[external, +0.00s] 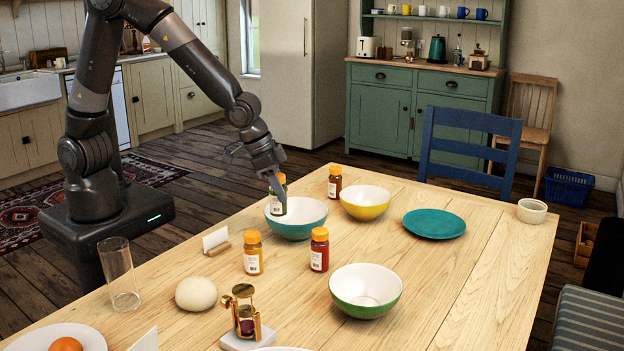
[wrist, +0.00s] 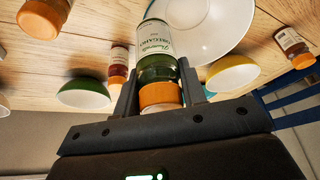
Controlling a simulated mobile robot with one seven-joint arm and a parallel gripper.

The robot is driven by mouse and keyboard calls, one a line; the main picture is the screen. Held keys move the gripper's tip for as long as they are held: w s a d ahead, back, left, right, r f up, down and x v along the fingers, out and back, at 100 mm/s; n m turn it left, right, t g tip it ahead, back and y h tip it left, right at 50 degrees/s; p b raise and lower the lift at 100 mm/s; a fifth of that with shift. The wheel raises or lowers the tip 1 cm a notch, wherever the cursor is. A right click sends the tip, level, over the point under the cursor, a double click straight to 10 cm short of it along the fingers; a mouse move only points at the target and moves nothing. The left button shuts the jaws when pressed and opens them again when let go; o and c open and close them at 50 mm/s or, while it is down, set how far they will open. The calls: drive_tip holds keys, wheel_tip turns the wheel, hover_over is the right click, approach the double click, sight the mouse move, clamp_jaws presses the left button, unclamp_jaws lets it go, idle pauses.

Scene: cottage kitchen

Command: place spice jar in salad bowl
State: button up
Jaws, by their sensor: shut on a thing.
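My gripper (external: 277,174) is shut on a green spice jar (external: 278,203) with an orange cap, held near upright by its cap end. In the wrist view the jar (wrist: 157,45) sits between the two fingers (wrist: 158,88), and its label reads oregano. The jar is over the left part of a teal bowl (external: 306,230) with a white inside; I cannot tell whether it touches the bowl. This bowl also shows in the wrist view (wrist: 215,30). A yellow bowl (external: 365,209) and a green bowl (external: 360,309) stand apart from it; none is marked as the salad bowl.
Other orange-capped jars stand near the teal bowl: one behind (external: 335,181), one in front (external: 253,258), one at front right (external: 319,255). The table's right side is mostly clear.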

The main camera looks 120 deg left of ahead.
drive_tip(key=shift+a+f, duration=1.85)
drive_tip(key=shift+f, duration=0.25)
drive_tip(key=shift+a+f, duration=1.8)
drive_tip(key=shift+f, duration=0.25)
drive_tip(key=shift+f, duration=0.1)
drive_tip(key=o, duration=1)
drive_tip(key=shift+o, duration=0.2)
drive_tip(key=v, duration=1.2)
